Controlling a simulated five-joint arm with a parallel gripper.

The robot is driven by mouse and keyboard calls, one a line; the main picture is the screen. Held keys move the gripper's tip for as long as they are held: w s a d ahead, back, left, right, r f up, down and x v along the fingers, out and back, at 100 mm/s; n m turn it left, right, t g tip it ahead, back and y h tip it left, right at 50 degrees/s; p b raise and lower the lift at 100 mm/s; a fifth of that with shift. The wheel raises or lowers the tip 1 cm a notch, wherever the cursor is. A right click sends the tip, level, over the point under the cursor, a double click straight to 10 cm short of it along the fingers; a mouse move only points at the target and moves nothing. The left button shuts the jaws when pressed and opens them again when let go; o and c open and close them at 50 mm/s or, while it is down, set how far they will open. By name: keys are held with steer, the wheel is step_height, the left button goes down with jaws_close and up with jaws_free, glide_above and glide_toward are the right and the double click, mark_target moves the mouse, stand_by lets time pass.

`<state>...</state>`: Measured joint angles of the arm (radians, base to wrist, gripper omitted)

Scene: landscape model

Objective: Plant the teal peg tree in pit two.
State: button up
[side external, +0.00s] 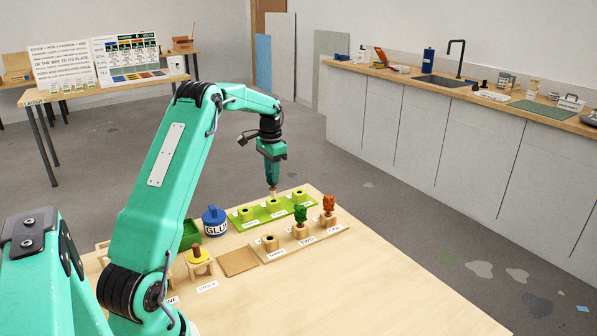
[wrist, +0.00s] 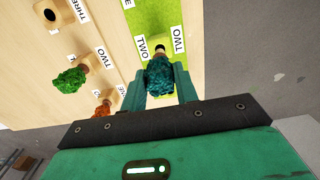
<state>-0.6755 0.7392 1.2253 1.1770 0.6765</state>
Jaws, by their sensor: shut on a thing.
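My gripper (wrist: 163,90) is shut on the teal tree (wrist: 158,75), whose bushy crown sits between the fingers in the wrist view. In the side view my gripper (side external: 272,184) points down above the middle light-green pit block (side external: 273,204) on the green strip (side external: 258,218). The tree's pale peg (side external: 272,191) shows just below the fingers, close over that block; I cannot tell whether it touches. In the wrist view, "TWO" labels (wrist: 178,40) lie beside the tree, and a dark opening shows at its far end.
A wooden strip in front holds an empty block (side external: 269,242), a green tree (side external: 300,214) and an orange tree (side external: 328,202). The table's front right is clear.

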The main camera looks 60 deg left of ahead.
steer(key=shift+f, duration=2.05)
stand_by(0.5)
steer(key=o, duration=1.2)
steer(key=shift+c, duration=0.2)
steer(key=shift+r, duration=0.1)
steer(key=shift+r, duration=3.85)
steer(key=shift+d, duration=0.1)
